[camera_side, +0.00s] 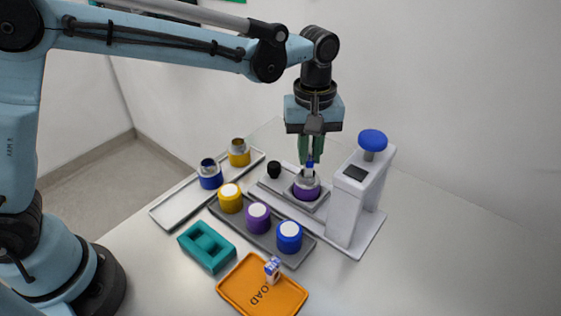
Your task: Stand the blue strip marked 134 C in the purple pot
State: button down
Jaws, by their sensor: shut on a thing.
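My gripper (311,160), with green fingers, points down at the open purple pot (306,192) on the grey plate of the white machine. It is shut on a small blue-and-white strip (309,170), at the mouth of this pot. The strip looks upright; its lower end is hidden, and I cannot tell if it touches the pot's floor. Another blue-and-white strip (272,268) stands on the orange tray (228,289). The marks on both strips are too small to read. A second purple pot (258,217), with a white top, sits in the grey rack.
The white machine (350,200) with a blue knob (372,140) stands close right of my gripper. A yellow pot (230,199) and a blue pot (289,237) share the grey rack. Two more pots stand on the pale tray (172,212). A teal block (206,247) lies in front.

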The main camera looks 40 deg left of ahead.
jog(key=shift+f, duration=0.2)
jog(key=shift+f, duration=0.5)
dwell(0.5)
jog(key=c, duration=0.6)
grip_release()
jog(key=shift+r, duration=4)
